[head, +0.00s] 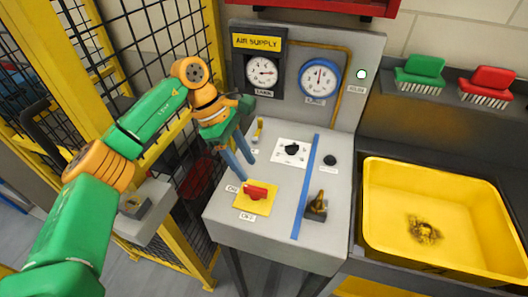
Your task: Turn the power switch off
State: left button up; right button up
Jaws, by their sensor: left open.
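The power switch is likely the red rotary knob (256,191) on a yellow plate (252,205) at the front left of the grey console (232,228). Labels sit at the plate's left and lower edges; they are too small to read surely. My left gripper (245,167) points down over the console's left side, behind the red knob in the picture. Its two blue-grey fingers are apart with nothing between them, and they look clear of the knob. My right gripper is out of view.
A black dial (292,149), a small black knob (330,160), a yellow lever (259,130) and a dark toggle (317,206) stand on the console. Two gauges are behind. A yellow bin (385,254) is right; a yellow mesh fence (208,35) is left.

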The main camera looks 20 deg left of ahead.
aim_at(255, 188)
pick_arm(q)
jog(key=s+f+p, duration=0.1)
jog(key=s+d+f+p, duration=0.1)
jog(key=f, duration=0.1)
jog(key=shift+d+f, duration=0.2)
jog(key=shift+p+x, duration=0.35)
jog(key=shift+x, duration=0.7)
jog(key=shift+w+f, duration=0.35)
jog(key=shift+w, duration=0.2)
jog(key=shift+s+r, duration=0.1)
grip_shut()
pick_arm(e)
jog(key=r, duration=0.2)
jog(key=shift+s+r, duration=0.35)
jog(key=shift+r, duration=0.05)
